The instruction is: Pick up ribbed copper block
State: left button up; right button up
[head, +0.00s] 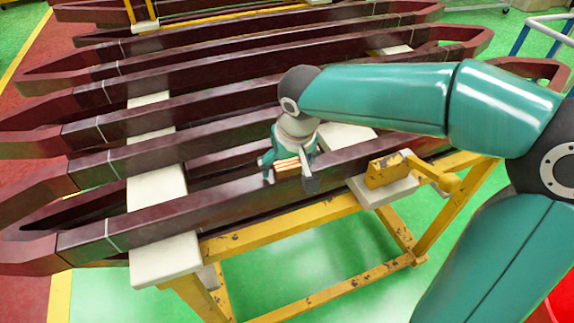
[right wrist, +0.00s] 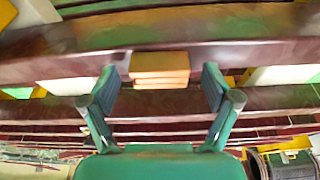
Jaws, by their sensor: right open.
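The ribbed copper block (head: 287,164) is small and orange-brown, with grooves along its side. It sits at the front dark red coil bar (head: 210,207), and the right gripper partly covers it in the head view. In the right wrist view the block (right wrist: 160,66) lies between the two fingertips, with a gap on each side. My right gripper (head: 290,172) is open over the block, pointing down; it also shows in the right wrist view (right wrist: 160,84). My left gripper is not in view.
Several long dark red coil bars lie side by side on white pads (head: 165,262) over a yellow frame (head: 285,230). A yellow clamp piece (head: 388,170) stands on a white block to the right. Green floor shows in front.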

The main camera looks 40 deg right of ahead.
jog(key=shift+r, duration=0.1)
jog(key=c, duration=1.5)
